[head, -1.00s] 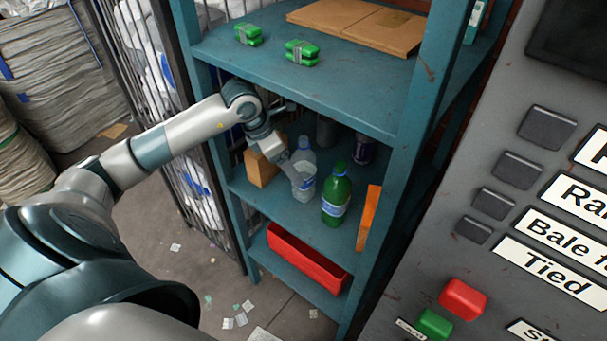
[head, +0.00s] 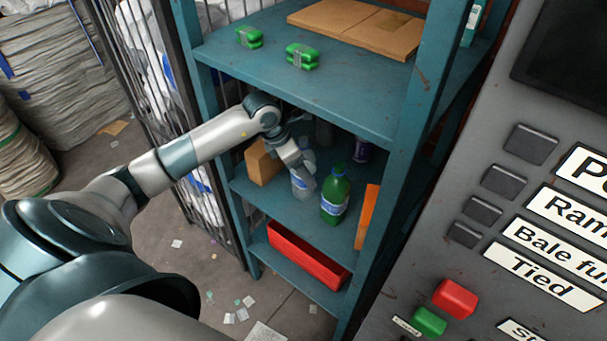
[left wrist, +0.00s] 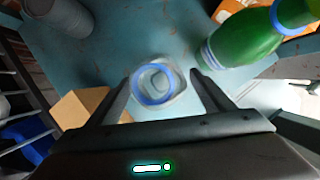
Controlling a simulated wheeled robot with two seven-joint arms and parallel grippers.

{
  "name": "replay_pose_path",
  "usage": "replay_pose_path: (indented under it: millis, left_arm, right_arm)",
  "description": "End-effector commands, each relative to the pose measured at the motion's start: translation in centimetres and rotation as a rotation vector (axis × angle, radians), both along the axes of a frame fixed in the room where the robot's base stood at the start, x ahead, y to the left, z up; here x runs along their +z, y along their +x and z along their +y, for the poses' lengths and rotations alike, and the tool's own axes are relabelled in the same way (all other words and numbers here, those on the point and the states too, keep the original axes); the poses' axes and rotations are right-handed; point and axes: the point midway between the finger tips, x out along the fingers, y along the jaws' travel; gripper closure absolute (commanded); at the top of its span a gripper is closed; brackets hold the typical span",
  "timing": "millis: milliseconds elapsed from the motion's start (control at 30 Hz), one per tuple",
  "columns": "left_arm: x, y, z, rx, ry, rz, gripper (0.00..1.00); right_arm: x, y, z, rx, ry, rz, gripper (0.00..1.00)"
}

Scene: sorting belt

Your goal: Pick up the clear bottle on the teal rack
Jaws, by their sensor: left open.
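The clear bottle (head: 303,183) stands on the middle shelf of the teal rack (head: 246,194), partly hidden by my left gripper in the head view. My left gripper (head: 303,169) comes in from the left at the bottle's upper part. In the left wrist view the clear bottle (left wrist: 154,84) is seen from above with its blue ring, between the two open fingers of my left gripper (left wrist: 156,88). A gap shows on each side, so the fingers do not appear to press on it. My right gripper is not in view.
A green bottle (head: 336,195) stands close to the right of the clear bottle. A cardboard box (head: 262,163) is to the left, and a grey can (left wrist: 58,18) and a dark can (head: 361,150) stand behind. An orange item (head: 368,216) is at the right. The upper shelf (head: 340,97) is overhead.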

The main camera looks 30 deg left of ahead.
Motion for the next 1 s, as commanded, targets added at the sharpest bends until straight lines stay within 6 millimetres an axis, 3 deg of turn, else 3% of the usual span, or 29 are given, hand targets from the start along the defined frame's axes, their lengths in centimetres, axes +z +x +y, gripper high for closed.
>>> replay_pose_path:
  millis: [200, 633, 667, 833, 1000]
  left_arm:
    - [-1.4, 0.5, -0.3, 0.000, 0.000, 0.000, 0.25]
    - [-1.4, 0.5, -0.3, -0.001, 0.001, -0.001, 0.25]
    - [-1.4, 0.5, -0.3, -0.001, 0.001, -0.001, 0.28]
    - [-1.4, 0.5, -0.3, -0.001, 0.001, -0.001, 0.69]
    - [-1.4, 0.5, -0.3, -0.001, 0.001, -0.001, 0.69]
  right_arm:
    - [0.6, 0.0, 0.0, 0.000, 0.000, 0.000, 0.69]
    - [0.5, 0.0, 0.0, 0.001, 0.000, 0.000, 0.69]
    - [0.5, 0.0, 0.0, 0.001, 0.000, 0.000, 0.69]
    - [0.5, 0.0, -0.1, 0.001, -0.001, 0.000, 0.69]
    - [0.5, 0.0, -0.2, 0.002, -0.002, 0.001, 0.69]
